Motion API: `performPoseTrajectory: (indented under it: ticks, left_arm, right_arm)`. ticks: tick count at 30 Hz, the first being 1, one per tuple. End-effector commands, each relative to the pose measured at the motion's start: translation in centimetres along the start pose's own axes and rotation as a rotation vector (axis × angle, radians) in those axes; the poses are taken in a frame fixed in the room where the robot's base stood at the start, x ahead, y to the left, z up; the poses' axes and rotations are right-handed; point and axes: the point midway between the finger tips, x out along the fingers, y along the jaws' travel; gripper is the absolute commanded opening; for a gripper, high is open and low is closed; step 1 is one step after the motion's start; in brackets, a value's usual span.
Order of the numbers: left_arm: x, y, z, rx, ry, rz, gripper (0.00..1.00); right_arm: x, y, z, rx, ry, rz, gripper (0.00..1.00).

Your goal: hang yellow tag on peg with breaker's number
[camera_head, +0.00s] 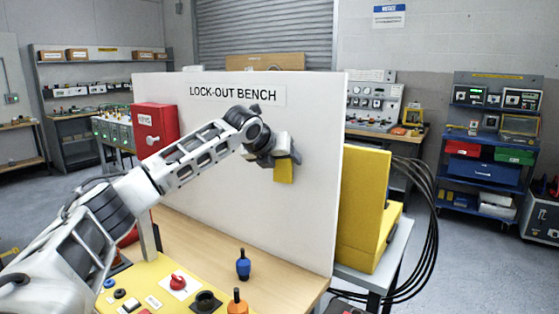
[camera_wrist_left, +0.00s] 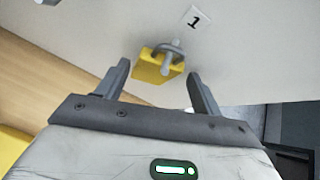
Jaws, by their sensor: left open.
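The yellow tag (camera_head: 284,172) is at the white board (camera_head: 225,130), just below my left gripper in the head view. In the left wrist view the yellow tag (camera_wrist_left: 158,68) sits at a grey peg (camera_wrist_left: 171,52) beside a label reading 1 (camera_wrist_left: 195,20). A grey loop at the tag's top appears to be around the peg. My left gripper (camera_wrist_left: 160,85) is open, its fingers on either side of the tag and apart from it. The breaker and its number cannot be made out. My right gripper does not show.
A red box (camera_head: 155,130) is fixed at the board's left. A yellow panel (camera_head: 130,290) with knobs and buttons lies in front. A blue-handled thing (camera_head: 243,265) and an orange one (camera_head: 237,301) stand near the front. The wooden bench top (camera_head: 195,250) is partly clear.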

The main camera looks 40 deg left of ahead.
Motion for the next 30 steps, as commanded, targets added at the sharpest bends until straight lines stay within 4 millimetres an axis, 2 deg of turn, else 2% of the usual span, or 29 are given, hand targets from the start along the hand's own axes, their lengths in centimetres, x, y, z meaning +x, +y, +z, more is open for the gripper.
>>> performPoseTrajectory:
  ticks: [1,7,11,14,24,30]
  left_arm:
    - [0.0,-0.5,-0.1,0.002,-0.001,-0.011,0.72]
    - [-0.2,-0.6,-0.1,0.003,-0.001,-0.014,0.72]
    - [-1.5,-0.4,0.0,0.003,-0.003,-0.012,0.72]
    - [-3.4,-0.2,0.0,0.003,-0.005,-0.008,0.72]
    - [-11.6,0.1,0.0,0.001,-0.006,-0.003,0.72]
    - [-14.9,0.1,0.0,-0.001,-0.003,-0.003,0.72]
  right_arm:
    - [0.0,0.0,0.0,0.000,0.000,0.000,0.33]
    - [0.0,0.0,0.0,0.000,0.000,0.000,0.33]
    - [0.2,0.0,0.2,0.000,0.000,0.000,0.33]
    - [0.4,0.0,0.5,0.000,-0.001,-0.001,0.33]
    - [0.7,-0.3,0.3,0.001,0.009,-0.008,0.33]
    - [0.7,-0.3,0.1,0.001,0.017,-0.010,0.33]
